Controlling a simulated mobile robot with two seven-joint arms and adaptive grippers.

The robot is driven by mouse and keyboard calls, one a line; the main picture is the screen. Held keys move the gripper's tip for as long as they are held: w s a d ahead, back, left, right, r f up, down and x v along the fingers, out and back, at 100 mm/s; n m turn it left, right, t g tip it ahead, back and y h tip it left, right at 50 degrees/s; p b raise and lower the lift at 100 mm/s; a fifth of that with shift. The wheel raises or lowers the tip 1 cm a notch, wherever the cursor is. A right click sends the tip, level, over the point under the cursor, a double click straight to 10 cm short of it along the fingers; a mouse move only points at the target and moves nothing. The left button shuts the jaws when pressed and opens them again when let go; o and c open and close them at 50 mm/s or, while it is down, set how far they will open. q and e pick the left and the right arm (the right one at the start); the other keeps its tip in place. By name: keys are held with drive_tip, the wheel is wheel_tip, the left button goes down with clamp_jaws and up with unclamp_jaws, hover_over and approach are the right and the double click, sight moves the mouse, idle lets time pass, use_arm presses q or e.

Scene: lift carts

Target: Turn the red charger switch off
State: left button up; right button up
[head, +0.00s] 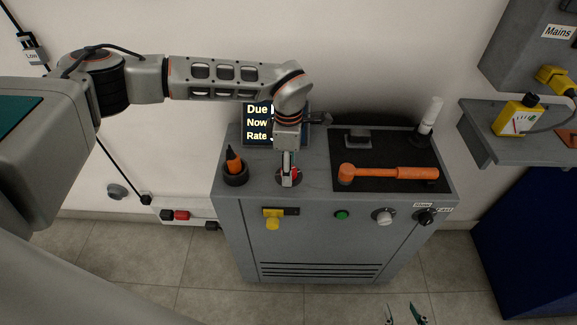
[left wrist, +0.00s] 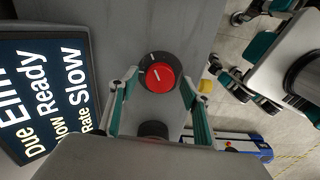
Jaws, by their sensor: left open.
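The red charger switch (left wrist: 160,76) is a round red knob with a white line on a dark round base. In the head view the red switch (head: 296,174) shows on the top of the grey cabinet (head: 310,180), partly hidden by my left gripper. My left gripper (head: 287,181) points down over it. In the left wrist view its fingers are open, one on each side of the knob; I cannot tell whether they touch it. My right gripper (head: 404,311) shows only its fingertips at the bottom edge, spread apart and empty.
A display (left wrist: 45,90) reading "Rate Slow" stands behind the switch. A dark cup (head: 235,176) with an orange marker is left of it. An orange mallet (head: 390,172) lies on a black mat to the right. The cabinet front has a yellow handle (head: 273,215), green button (head: 341,215) and knobs.

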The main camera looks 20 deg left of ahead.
use_arm(q)
drive_tip(key=shift+f, duration=0.1)
drive_tip(key=c, duration=1.1)
